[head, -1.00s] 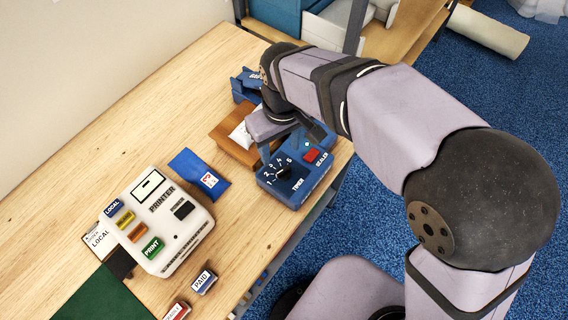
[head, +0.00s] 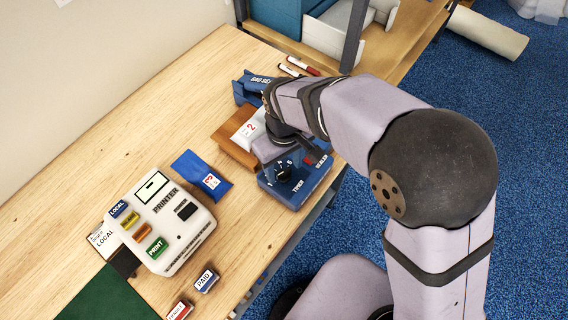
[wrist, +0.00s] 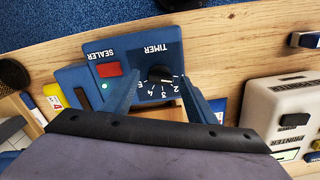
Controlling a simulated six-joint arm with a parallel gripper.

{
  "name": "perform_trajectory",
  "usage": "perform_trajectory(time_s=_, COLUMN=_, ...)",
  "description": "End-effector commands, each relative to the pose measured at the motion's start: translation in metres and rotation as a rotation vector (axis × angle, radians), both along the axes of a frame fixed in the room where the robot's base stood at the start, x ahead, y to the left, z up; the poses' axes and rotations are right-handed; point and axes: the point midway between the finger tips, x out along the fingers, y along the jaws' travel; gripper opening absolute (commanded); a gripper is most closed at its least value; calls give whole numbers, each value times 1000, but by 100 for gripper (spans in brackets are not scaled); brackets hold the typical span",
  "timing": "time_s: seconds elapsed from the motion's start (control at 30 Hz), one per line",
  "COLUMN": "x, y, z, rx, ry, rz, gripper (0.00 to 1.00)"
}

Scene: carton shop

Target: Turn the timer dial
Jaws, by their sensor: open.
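The timer dial (head: 283,174) is a small black knob on the blue sealer box (head: 308,190), near the table's right edge. In the wrist view the dial (wrist: 160,75) shows with its numbered scale, and a red button (wrist: 109,70) and a small green light sit beside it. My gripper (wrist: 158,88) is open, with one finger on each side of the dial in that view. I cannot tell whether the fingers touch it. In the head view my wrist covers part of the box and the fingertips are hard to make out.
A white printer (head: 168,222) with coloured buttons stands to the left. A blue packet (head: 201,174) lies between it and the sealer. A wooden block with a white packet (head: 248,128) is behind the sealer. PAID (head: 206,281) and another stamp lie at the front edge.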

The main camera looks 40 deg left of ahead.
Motion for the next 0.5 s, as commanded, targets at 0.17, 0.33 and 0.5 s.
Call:
perform_trajectory(time_s=0.17, x=0, y=0, z=-7, rx=1, ry=0, rz=0, gripper=52)
perform_trajectory(time_s=0.33, x=0, y=0, z=-8, rx=1, ry=0, rz=0, gripper=52)
perform_trajectory(time_s=0.5, x=0, y=0, z=-8, rx=1, ry=0, rz=0, gripper=28)
